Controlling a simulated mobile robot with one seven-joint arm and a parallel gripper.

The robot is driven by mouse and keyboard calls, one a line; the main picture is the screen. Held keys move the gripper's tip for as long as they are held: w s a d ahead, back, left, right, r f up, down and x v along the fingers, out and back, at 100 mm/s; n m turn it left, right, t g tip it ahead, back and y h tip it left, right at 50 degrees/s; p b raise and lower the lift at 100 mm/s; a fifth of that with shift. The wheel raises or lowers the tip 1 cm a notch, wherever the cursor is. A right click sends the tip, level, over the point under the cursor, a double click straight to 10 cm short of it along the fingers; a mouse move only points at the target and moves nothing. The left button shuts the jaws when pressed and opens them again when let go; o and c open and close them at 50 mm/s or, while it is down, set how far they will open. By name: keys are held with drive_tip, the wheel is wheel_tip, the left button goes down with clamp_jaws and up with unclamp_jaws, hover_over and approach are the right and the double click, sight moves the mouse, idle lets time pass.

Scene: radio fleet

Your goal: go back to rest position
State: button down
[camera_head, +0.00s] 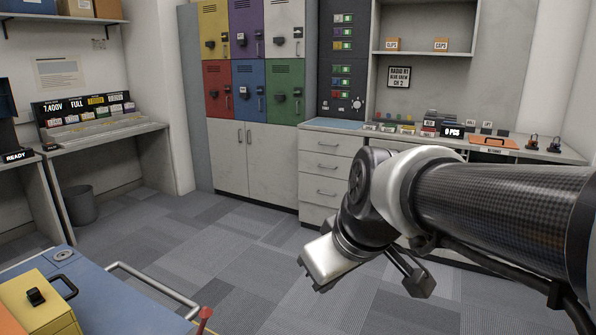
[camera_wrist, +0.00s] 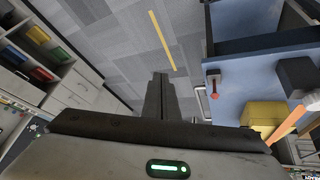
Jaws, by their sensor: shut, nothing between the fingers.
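My gripper (camera_head: 420,284) hangs at the end of my bent arm over the open floor, right of the middle in the head view. In the wrist view its fingers (camera_wrist: 161,78) lie together with nothing between them and point out over the grey carpet. My dark, patterned arm link fills the right side of the head view and hides part of the counter behind it. The gripper touches nothing that I can see.
A blue-topped cart (camera_head: 110,297) with a metal handle and yellow box (camera_head: 38,306) stands lower left; it also shows in the wrist view (camera_wrist: 235,85). Coloured lockers (camera_head: 249,90), a counter (camera_head: 545,152) and a left desk (camera_head: 110,130) line the walls. Carpet between is clear.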

drive_tip(key=s+d+f+m+h, duration=0.1)
drive_tip(key=s+d+m+h, duration=0.1)
drive_tip(key=s+d+m, duration=0.65)
wheel_tip(320, 180, up, 21)
drive_tip(key=s+n+p, duration=0.1)
drive_tip(key=p, duration=2)
drive_tip(key=shift+s+d+n+p, duration=0.3)
drive_tip(key=shift+d+n, duration=0.05)
